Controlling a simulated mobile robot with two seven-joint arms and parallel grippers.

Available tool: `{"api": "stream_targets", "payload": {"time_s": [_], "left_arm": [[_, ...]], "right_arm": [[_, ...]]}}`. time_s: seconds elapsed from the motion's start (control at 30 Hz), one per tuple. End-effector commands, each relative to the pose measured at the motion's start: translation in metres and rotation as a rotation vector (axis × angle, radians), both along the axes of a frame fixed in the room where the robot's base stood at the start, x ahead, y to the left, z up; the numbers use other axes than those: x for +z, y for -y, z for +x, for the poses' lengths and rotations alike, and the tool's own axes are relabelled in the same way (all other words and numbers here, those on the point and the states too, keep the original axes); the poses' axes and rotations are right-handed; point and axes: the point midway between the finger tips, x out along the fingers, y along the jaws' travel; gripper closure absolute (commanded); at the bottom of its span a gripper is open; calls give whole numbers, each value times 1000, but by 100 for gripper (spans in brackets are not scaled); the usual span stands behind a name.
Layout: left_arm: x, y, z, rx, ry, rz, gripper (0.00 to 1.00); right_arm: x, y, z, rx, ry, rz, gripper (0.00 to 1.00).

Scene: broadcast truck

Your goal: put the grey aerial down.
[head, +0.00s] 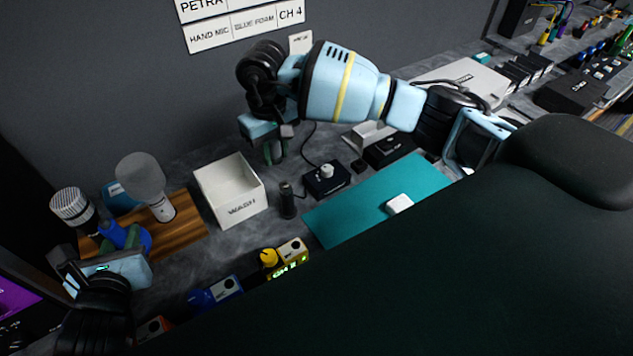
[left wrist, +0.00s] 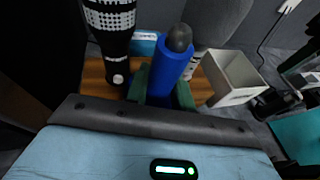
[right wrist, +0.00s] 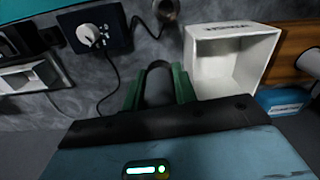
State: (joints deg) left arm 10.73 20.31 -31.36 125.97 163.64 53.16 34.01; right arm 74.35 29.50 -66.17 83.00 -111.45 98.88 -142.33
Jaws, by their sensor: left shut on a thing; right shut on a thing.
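My right gripper (head: 275,152) is above the table, beside the white WASH box (head: 232,190). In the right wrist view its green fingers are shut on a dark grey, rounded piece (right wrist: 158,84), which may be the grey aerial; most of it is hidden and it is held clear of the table. My left gripper (head: 125,240) is at the wooden board (head: 190,218). It is shut on a blue cylinder with a dark rounded tip (left wrist: 172,62), beside the mesh-headed microphone (head: 73,207) and the grey foam-topped microphone (head: 147,182).
A short black stand (head: 287,202) and a black knob box (head: 326,178) are right of the WASH box. A teal mat (head: 345,215) bears a white block (head: 399,204). Blue and yellow units (head: 289,258) line the front edge. Grey table shows around the stand.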

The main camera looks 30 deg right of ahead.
Motion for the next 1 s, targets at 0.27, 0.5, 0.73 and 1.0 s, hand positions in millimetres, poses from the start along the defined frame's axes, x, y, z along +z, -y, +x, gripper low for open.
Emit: {"api": "stream_targets", "payload": {"time_s": [0.27, 0.5, 0.73, 1.0], "left_arm": [[2, 0, 0, 0, 4, -2, 100], [2, 0, 0, 1, 4, -1, 100], [2, 0, 0, 1, 4, -1, 100], [7, 0, 0, 0, 11, -1, 100]], "right_arm": [[-36, 0, -1, -2, -5, 0, 100], [-61, 0, 0, -1, 0, 1, 100], [-66, 0, 0, -1, 0, 1, 100], [-96, 0, -1, -2, -1, 2, 100]]}}
